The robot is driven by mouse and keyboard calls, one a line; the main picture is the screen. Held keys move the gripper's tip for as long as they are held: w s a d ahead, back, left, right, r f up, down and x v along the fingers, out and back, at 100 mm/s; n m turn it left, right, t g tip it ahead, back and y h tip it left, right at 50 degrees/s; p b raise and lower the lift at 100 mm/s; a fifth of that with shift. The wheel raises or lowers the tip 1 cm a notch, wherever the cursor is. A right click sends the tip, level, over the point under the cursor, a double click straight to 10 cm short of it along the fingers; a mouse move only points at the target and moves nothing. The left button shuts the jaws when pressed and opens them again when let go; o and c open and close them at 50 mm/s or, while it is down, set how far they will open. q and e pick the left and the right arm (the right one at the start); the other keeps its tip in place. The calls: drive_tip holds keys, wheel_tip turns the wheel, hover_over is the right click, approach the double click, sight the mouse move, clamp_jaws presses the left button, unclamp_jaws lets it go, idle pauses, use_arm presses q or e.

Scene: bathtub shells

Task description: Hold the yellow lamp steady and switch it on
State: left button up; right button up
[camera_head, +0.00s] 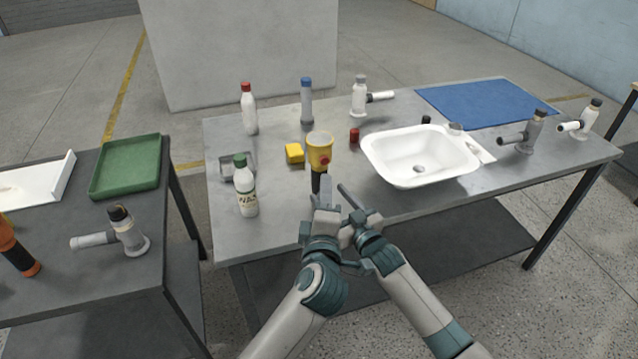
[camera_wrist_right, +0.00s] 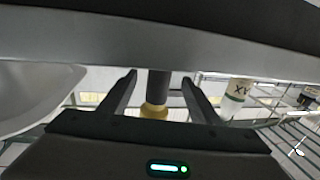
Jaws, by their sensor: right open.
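The yellow lamp (camera_head: 319,150) stands upright on the grey table, with its wide yellow head on top, a red spot on its side and a dark handle below. My left gripper (camera_head: 325,192) is at the lower handle, close in front of it; I cannot tell whether it grips. My right gripper (camera_head: 346,193) is open, just right of the left one. In the right wrist view, which looks upside down, the lamp's dark handle and yellow part (camera_wrist_right: 155,110) show between the open fingers (camera_wrist_right: 160,88). No contact with them is clear.
A yellow block (camera_head: 294,153) and a green-capped bottle (camera_head: 246,190) are left of the lamp. A white basin (camera_head: 400,172) is on the right. A red-capped bottle (camera_head: 249,110), a blue-capped item (camera_head: 307,105) and a small red item (camera_head: 354,135) stand behind.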

sight(319, 183)
drive_tip(key=shift+x, duration=3.45)
drive_tip(key=shift+f, duration=0.1)
drive_tip(key=c, duration=1.3)
use_arm(q)
clamp_jaws()
use_arm(e)
drive_tip(key=shift+o, duration=0.2)
use_arm(q)
drive_tip(key=shift+r, duration=0.1)
